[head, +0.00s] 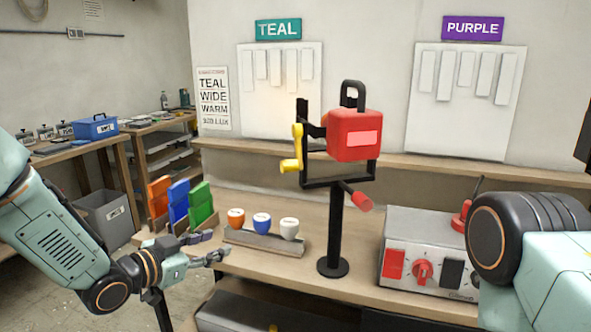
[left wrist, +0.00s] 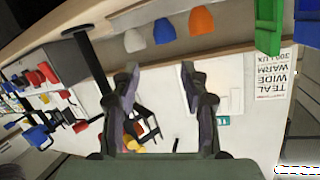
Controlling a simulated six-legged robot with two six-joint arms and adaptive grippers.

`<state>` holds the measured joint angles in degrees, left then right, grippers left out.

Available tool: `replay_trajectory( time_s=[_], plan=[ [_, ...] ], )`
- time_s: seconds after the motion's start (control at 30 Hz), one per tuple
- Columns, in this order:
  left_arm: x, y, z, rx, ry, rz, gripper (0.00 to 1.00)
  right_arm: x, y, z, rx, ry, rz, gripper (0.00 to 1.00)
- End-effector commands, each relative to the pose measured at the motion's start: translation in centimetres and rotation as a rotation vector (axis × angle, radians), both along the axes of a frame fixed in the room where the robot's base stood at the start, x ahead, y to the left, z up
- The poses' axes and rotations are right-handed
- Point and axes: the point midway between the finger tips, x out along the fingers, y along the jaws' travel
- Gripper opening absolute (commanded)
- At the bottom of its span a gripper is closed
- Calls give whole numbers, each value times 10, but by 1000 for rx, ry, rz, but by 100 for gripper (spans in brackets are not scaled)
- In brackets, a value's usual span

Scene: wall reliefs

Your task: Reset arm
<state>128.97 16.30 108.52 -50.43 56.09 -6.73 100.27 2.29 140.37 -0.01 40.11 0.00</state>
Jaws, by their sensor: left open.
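My left arm comes in from the left in the head view. Its gripper (head: 218,246) is open and empty, to the left of and near a rack with an orange, a blue and a white knob. The two fingers point right and stand apart. In the left wrist view the open gripper (left wrist: 160,82) has nothing between its fingertips. Only links of my right arm show at the right edge of the head view; its gripper is out of view.
A red lamp (head: 354,135) with a yellow crank stands on a black post on the bench (head: 300,272). A grey control box (head: 432,255) stands to its right. Orange, blue and green blocks (head: 180,203) stand behind my left gripper. TEAL (head: 278,29) and PURPLE (head: 472,28) signs top white wall panels.

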Motion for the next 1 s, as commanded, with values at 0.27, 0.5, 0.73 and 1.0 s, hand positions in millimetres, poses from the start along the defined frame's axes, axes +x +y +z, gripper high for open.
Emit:
replay_trajectory(
  time_s=[0.27, 0.5, 0.73, 1.0],
  plan=[
    [-102, 17, -157, -68, 535, 323, 45, 0, 0, -9, 0, 0, 0, 47],
    [-229, 33, -248, -31, 921, 565, 45, 0, 0, -16, 0, 0, 0, 47],
    [-362, 46, -294, 82, 1221, 735, 45, 0, 0, -23, 0, 0, 0, 47],
    [-433, 45, -317, 178, 1360, 728, 45, 0, 0, -30, 0, 0, 0, 47]
  ],
)
